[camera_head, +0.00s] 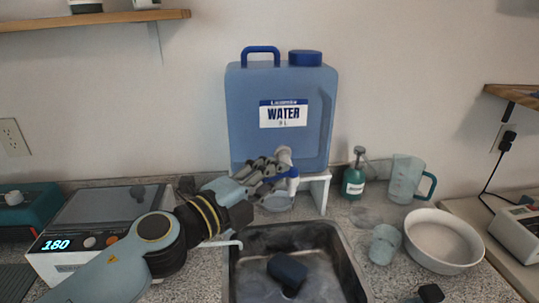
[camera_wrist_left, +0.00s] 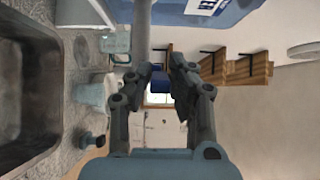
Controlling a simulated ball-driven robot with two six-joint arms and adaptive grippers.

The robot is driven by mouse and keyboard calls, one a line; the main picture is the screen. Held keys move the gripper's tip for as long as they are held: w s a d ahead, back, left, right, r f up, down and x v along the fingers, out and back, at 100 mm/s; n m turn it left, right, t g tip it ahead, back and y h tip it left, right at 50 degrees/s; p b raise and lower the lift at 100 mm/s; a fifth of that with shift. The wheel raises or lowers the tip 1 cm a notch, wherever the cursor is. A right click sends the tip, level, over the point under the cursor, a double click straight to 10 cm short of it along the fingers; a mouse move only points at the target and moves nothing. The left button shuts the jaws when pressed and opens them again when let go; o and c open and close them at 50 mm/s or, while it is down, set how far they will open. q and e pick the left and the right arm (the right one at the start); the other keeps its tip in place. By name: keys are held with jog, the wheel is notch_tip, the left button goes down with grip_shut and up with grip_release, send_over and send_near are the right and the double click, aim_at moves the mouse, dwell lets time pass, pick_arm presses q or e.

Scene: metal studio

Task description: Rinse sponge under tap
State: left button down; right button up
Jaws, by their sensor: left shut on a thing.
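A dark blue block, which looks like the sponge (camera_head: 287,270), lies in the metal sink (camera_head: 240,265), below and apart from the tap. The exact finger contact is hard to see. My right gripper is not in view.
Right of the sink stand a clear cup (camera_head: 384,245), a white bowl (camera_head: 442,262), a green pump bottle (camera_head: 353,182) and a measuring jug (camera_head: 405,178). A small dark object (camera_head: 431,293) is at the bottom right. A device with a lit display (camera_head: 57,244) stands at left.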

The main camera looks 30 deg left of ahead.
pick_arm(q)
jog(key=shift+s+d+n+y, duration=0.2)
jog(key=shift+n+y, duration=0.4)
jog(key=shift+y, duration=0.3)
jog(key=shift+d+n+y, duration=0.2)
jog(key=shift+n+y, duration=0.3)
jog(key=shift+y, duration=0.3)
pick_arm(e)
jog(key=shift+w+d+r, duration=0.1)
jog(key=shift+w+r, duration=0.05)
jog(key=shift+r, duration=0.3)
pick_arm(q)
jog(key=shift+f, duration=0.1)
jog(key=shift+s+n+y, duration=0.1)
jog(key=shift+n+y, duration=0.3)
jog(key=shift+y, duration=0.2)
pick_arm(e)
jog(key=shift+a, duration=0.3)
pick_arm(q)
jog(key=c, duration=1.2)
grip_release()
jog(key=shift+c, duration=0.2)
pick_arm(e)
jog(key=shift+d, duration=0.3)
pick_arm(q)
jog(key=shift+m+h, duration=0.3)
jog(key=shift+h, duration=0.2)
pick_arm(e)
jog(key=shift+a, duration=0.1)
